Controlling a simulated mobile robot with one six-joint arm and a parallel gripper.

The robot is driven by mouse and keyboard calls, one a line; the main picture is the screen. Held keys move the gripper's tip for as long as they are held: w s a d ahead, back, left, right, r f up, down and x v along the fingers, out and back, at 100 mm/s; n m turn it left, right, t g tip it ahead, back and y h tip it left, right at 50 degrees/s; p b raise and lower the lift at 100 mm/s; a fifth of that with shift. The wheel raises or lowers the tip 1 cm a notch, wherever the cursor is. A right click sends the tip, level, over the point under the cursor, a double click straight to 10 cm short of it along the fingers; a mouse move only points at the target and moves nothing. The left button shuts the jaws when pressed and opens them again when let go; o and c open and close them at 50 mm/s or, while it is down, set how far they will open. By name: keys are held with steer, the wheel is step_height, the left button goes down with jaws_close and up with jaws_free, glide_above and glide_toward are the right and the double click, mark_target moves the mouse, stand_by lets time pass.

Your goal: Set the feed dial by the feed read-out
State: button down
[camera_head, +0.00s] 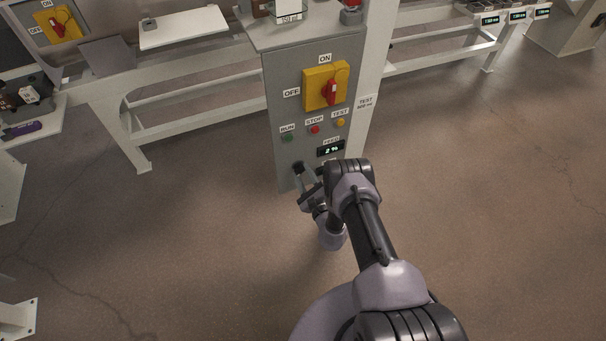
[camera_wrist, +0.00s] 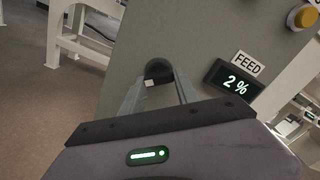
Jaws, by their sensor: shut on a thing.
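The feed read-out (camera_head: 330,149) is a small dark display under the FEED label on the grey control panel (camera_head: 284,92). In the wrist view the read-out (camera_wrist: 234,80) shows 2 %. The feed dial (camera_wrist: 157,68) is a dark round knob on the panel, left of the read-out. A small pale mark shows on it in the wrist view. My gripper (camera_wrist: 160,86) is shut on the dial, a finger on each side. In the head view the dial (camera_head: 298,167) shows at the gripper's tip, and my arm covers the panel's lower right.
Above the read-out are a green RUN button (camera_head: 288,137), a red STOP button (camera_head: 315,129) and a yellow TEST button (camera_head: 341,122). A red rotary switch (camera_head: 331,92) on a yellow plate sits higher. White bench frames (camera_head: 190,122) stand left; open floor lies in front.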

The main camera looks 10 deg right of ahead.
steer(key=c, duration=0.9)
jaws_free()
steer(key=s+d+p, duration=0.3)
steer(key=s+p, duration=0.3)
steer(key=s, duration=1.1)
steer(key=shift+p, duration=0.3)
